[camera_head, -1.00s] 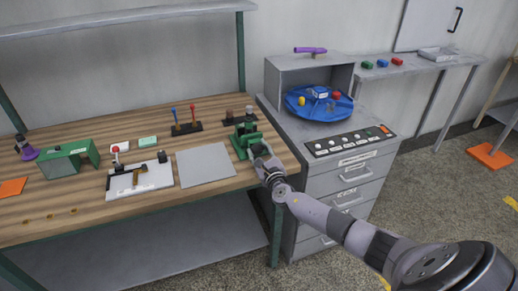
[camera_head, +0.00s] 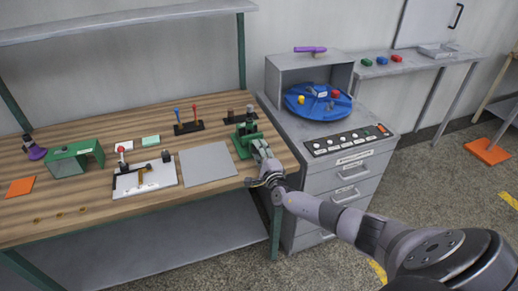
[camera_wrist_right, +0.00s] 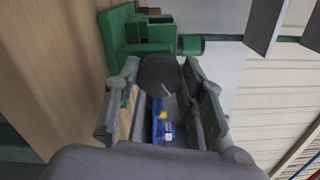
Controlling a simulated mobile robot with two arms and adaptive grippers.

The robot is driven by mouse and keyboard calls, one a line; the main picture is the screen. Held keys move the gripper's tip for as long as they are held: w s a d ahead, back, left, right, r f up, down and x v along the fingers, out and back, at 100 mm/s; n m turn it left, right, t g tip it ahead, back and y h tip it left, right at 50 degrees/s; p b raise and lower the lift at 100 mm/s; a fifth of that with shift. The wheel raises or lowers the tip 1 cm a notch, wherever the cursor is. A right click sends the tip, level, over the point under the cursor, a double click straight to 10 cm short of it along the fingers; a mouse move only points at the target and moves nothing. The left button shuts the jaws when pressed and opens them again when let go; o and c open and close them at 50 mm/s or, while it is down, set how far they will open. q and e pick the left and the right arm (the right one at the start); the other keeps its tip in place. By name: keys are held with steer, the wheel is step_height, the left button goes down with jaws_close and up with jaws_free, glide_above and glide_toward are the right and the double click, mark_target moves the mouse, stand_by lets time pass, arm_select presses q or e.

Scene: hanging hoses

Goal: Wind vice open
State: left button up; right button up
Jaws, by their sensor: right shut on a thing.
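The green vice (camera_head: 243,134) stands at the right end of the wooden bench, near its front corner. It also shows at the top of the right wrist view (camera_wrist_right: 150,35). My right gripper (camera_head: 260,148) is at the vice's front side. In the right wrist view my right gripper (camera_wrist_right: 160,92) has a finger on each side of a dark grey rounded part, seemingly the vice handle (camera_wrist_right: 160,75), and is shut on it. The jaw gap of the vice is too small to make out. My left gripper is not in view.
A grey plate (camera_head: 208,164) lies left of the vice, beside a white board with a fixture (camera_head: 145,178). A grey drawer cabinet (camera_head: 335,185) with a blue turntable (camera_head: 318,103) stands close on the right. A rack with levers (camera_head: 188,127) is behind.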

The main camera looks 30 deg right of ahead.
steer(key=n+p, duration=0.2)
steer(key=n, duration=0.3)
steer(key=shift+n, duration=0.3)
steer(key=shift+f+n+p, duration=0.1)
steer(key=shift+n+p, duration=0.85)
steer(key=shift+n, duration=1.25)
steer(key=o, duration=1.1)
steer(key=shift+o, duration=0.2)
steer(key=shift+s, duration=0.15)
steer(key=v, duration=1.1)
steer(key=shift+s, duration=0.35)
